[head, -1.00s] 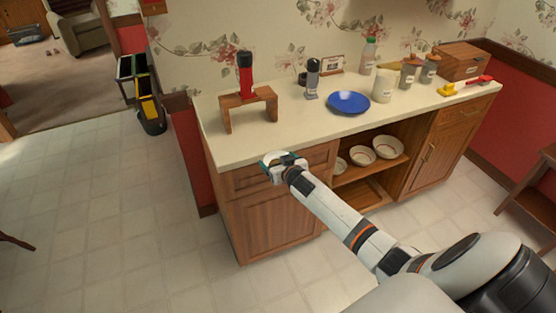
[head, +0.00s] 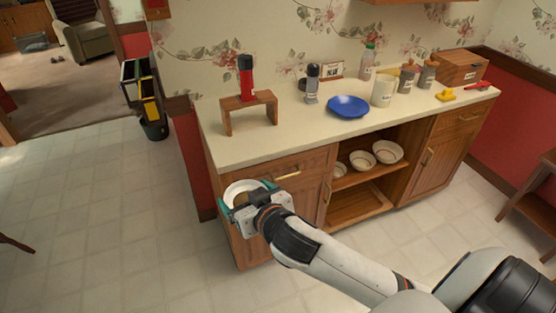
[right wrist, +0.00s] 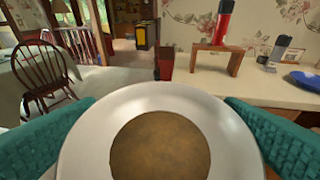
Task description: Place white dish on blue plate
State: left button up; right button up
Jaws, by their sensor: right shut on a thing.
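The white dish (right wrist: 215,125) fills the lower middle of the right wrist view, with a brown round centre, between two teal fingers. In the head view the white dish (head: 238,188) shows at the tip of my right gripper (head: 247,196), which is shut on it, in front of the cabinet and below the counter's top. The blue plate (head: 347,107) lies on the counter, empty, farther back and to the right. It also shows at the right edge of the right wrist view (right wrist: 304,80). My left gripper is not in view.
On the counter (head: 240,148), a small wooden stand (head: 250,105) holds a red bottle (head: 246,78). A grey grinder (head: 312,84) stands left of the plate and a white canister (head: 382,92) right of it. Bowls (head: 387,151) sit on the open shelf. Counter space before the plate is clear.

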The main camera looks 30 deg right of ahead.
aim_at(348, 109)
jog(key=i+l+z, duration=0.35)
jog(key=i, duration=0.25)
jog(key=i+z, duration=0.35)
jog(key=i, duration=0.2)
jog(key=i+j+z, duration=0.1)
jog(key=i+z, duration=0.3)
jog(key=i, duration=0.25)
